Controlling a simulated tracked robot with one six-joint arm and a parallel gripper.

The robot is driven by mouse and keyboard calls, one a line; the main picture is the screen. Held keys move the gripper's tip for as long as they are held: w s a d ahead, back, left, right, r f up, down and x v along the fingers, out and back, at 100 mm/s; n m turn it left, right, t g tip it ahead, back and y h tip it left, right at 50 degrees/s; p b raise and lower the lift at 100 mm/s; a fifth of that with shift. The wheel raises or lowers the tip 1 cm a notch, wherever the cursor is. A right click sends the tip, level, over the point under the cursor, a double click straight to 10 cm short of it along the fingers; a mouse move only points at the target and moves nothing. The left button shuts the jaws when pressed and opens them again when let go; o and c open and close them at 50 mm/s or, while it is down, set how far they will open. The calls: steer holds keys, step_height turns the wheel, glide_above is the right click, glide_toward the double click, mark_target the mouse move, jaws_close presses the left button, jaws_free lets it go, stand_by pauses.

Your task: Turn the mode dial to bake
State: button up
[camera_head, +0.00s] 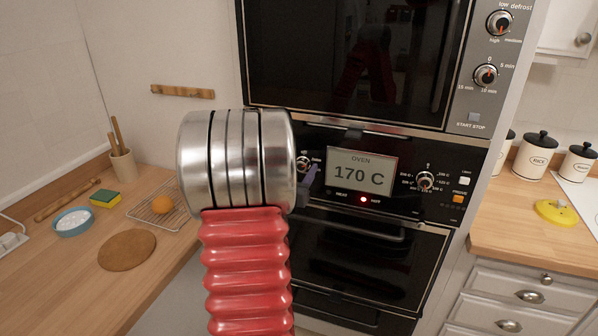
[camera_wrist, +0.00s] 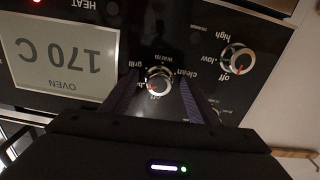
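The mode dial (camera_wrist: 158,83) is a round silver knob with a red mark on the black oven panel. In the wrist view, which is upside down, words including "clean" and "grill" ring it. The red mark sits on the lower-left side of the knob; the exact setting is too small to read. My gripper (camera_wrist: 157,78) is open, one dark finger on each side of the dial, with small gaps showing. In the head view the dial (camera_head: 303,163) is partly hidden behind my silver wrist, and only a bit of my gripper (camera_head: 311,179) shows.
The oven display (camera_head: 360,175) reads 170 C, with a lit red light below. Another knob (camera_head: 425,180) is right of it. In the wrist view a low/high knob (camera_wrist: 238,58) is close by. A long oven handle (camera_head: 355,225) runs below the panel.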

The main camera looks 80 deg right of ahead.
steer(key=w+a, duration=0.1)
steer(key=a, duration=1.2)
steer(key=shift+w+a, duration=0.15)
steer(key=shift+a, duration=0.2)
stand_by(0.4)
